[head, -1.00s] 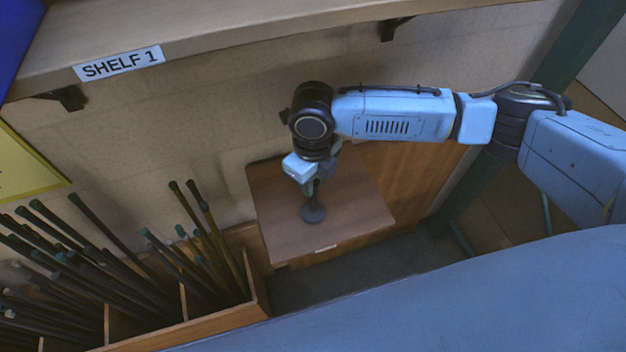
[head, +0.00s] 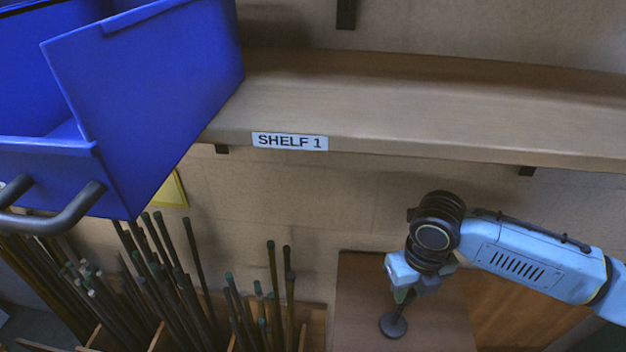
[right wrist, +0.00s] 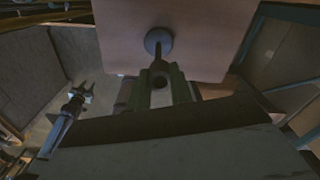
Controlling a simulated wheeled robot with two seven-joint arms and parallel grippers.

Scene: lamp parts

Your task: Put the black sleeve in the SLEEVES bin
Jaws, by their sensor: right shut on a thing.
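My right gripper (head: 404,290) is low at the right in the head view, above a small wooden top. It is shut on the black sleeve (head: 393,324), a dark piece with a thin stem and a round disc at its lower end. In the right wrist view the disc (right wrist: 158,41) and stem stick out beyond the fingers (right wrist: 162,88). I cannot tell whether the disc touches the wood. My left gripper (right wrist: 80,93) appears small at the left of the right wrist view, its jaws unclear. No SLEEVES label is readable.
A large blue bin (head: 150,90) fills the upper left, with a dark handle (head: 60,218) below it. SHELF 1 (head: 420,110) runs across the back above my right arm. Upright rods (head: 165,265) stand in a wooden rack left of the wooden top (head: 440,325).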

